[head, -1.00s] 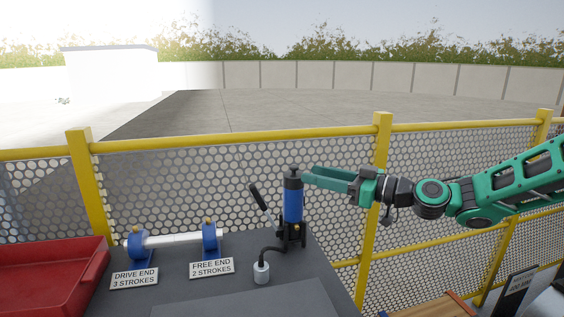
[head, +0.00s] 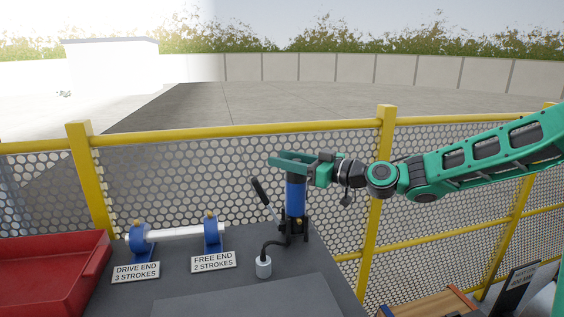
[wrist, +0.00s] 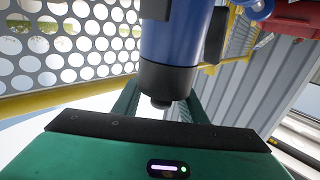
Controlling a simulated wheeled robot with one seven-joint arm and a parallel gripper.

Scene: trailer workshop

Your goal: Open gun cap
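The grease gun (head: 296,195) stands upright in a black holder on the dark bench, blue with a black lever on its left. My gripper (head: 276,160) is level with its top, reaching across from the right, and hides the gun's cap in the head view. In the wrist view the black gun cap (wrist: 167,79) with a small knob at its end is in front of my gripper. Green fingers show on either side of it, apart, their tips hidden behind it. I see no clear contact, and the cap is still on the blue body.
A hose runs from the gun to a grey cup (head: 263,266). A white shaft on blue supports (head: 212,236) stands left, behind two stroke signs (head: 213,262). A red tray (head: 50,278) is at far left. A yellow rail fence (head: 240,133) runs behind the bench.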

